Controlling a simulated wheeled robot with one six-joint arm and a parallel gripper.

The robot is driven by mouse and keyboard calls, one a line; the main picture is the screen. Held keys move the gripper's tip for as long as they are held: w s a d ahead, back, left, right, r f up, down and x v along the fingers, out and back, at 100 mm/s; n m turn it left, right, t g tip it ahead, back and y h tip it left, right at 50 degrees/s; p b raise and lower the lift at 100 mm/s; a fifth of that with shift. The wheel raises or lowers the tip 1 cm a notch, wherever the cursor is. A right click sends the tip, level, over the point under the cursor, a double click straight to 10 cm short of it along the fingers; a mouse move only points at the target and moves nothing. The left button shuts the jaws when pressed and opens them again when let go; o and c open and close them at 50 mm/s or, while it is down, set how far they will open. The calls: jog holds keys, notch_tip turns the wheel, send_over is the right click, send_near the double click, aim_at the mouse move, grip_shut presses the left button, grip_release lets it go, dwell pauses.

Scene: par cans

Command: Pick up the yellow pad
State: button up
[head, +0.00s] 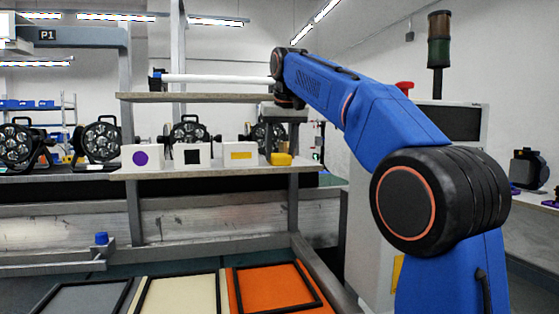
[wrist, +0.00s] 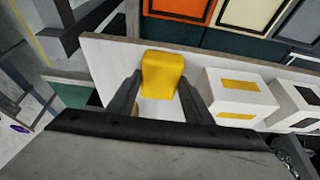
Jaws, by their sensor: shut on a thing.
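The yellow pad (head: 281,159) is at the right end of the shelf board, just right of a white box with a yellow rectangle. In the wrist view the yellow pad (wrist: 163,72) sits between the two dark fingers of my gripper (wrist: 160,82), which is shut on it. I cannot tell whether the pad still touches the board. In the head view my arm reaches over from the right and the fingers are not clear.
White boxes marked with a purple circle (head: 142,157), a black square (head: 192,155) and a yellow rectangle (head: 240,153) stand left of the pad. Par lights (head: 102,139) stand behind. An upper shelf (head: 200,97) hangs above. Orange (head: 237,292), cream and grey framed panels lie below.

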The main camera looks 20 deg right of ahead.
aim_at(280, 155)
jog(key=shift+r, duration=0.1)
notch_tip(280, 155, up, 10)
dwell(0.7)
dwell(0.3)
jog(key=o, duration=0.4)
jog(key=shift+c, duration=1.6)
jog(key=shift+s, duration=0.1)
